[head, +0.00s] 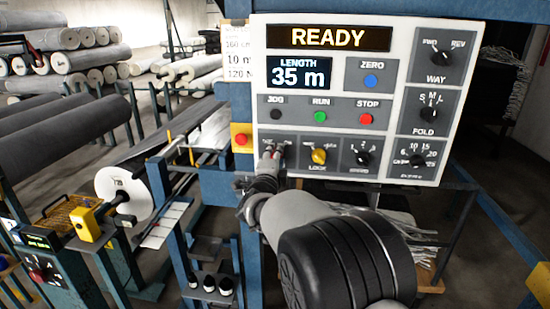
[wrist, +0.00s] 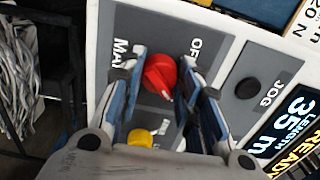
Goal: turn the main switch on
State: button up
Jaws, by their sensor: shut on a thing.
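The main switch is a red knob (wrist: 160,74) on a grey plate in the wrist view, with "MAIN" lettered to its left and "OFF" above right. My gripper (wrist: 164,80) is shut on the knob, one finger on each side. A small white mark shows on the knob's lower part, away from the "OFF" lettering. An "ON" label is not visible. In the head view my gripper (head: 270,160) reaches the panel's lower left corner and covers most of the switch. The panel's display (head: 328,38) is lit and reads "READY".
The yellow lock knob (head: 319,156) sits just right of my gripper and shows below the fingers in the wrist view (wrist: 140,137). The jog button (head: 275,100) is above the switch. A red button on a yellow box (head: 241,139) is left of the panel.

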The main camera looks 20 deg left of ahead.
dwell(0.4)
jog(key=o, duration=1)
jog(key=shift+o, duration=0.2)
jog(key=shift+s, duration=0.1)
jog(key=v, duration=1.2)
jog(key=shift+d+r, duration=0.1)
